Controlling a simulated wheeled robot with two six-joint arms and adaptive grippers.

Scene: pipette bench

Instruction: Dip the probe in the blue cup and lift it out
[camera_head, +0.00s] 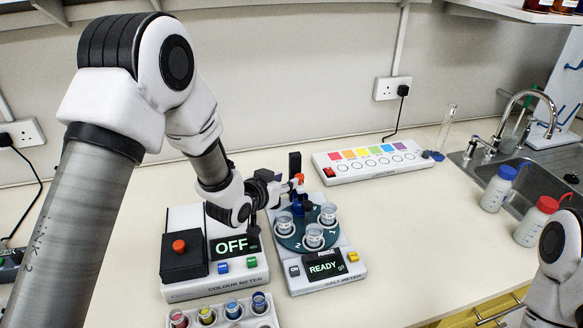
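My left gripper (289,187) is over the back left of the turntable of the cell meter (328,283), next to a small orange-red part and an upright black post (294,162). Its fingers are small and partly hidden, so I cannot tell whether they hold anything. I cannot make out the probe for certain. A white rack (262,322) at the bottom edge holds several cups. A blue-topped cup (233,309) and a darker blue one (259,301) are at its right. My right gripper is out of view; only part of that arm shows at lower right.
The dark green turntable (290,243) carries several clear cups. A colour meter (213,285) reading OFF stands left of it, with a black box on top. A colour-chart unit (372,162) lies behind. Wash bottles (498,188) and a sink are at right. The bench centre right is clear.

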